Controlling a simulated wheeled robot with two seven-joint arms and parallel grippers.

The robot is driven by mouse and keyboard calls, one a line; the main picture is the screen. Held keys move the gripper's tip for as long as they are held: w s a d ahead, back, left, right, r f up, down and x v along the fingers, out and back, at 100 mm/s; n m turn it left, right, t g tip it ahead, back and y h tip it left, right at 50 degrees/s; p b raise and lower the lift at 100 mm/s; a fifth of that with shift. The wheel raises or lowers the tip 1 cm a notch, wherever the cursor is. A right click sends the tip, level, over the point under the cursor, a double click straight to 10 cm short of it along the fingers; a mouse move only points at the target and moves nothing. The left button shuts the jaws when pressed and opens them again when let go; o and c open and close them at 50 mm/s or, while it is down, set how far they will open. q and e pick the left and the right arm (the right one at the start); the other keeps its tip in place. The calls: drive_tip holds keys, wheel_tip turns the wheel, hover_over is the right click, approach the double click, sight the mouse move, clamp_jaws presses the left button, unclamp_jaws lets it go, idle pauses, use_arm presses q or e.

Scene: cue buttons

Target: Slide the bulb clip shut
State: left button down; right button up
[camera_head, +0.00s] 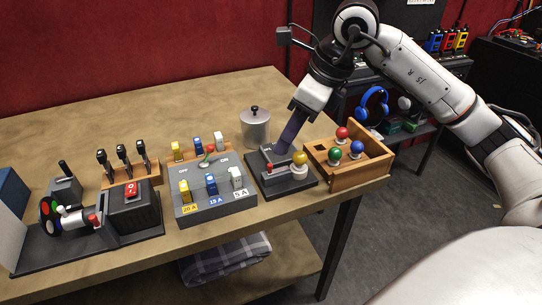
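The bulb clip is on a dark base block (290,186) near the table's right front. A yellow bulb (299,158) stands upright in a pale socket on it, and a small red knob (269,167) is at its left. My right gripper (283,148) reaches down from the upper right. Its dark fingers end at the back of the base, just behind and left of the yellow bulb. I cannot tell whether they touch the clip, or whether they are apart. The clip's sliding part is too small to make out. My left gripper is out of view.
A wooden box (374,176) with red, green and blue bulbs stands close on the right. A grey fuse panel (213,201) is on the left, and a metal pot (255,130) is behind. Farther left are a lever rack (148,182) and a coloured-disc device (50,222).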

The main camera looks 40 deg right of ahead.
sight(270, 165)
drive_tip(key=x, duration=0.8)
drive_tip(key=shift+a+f, duration=0.1)
clamp_jaws()
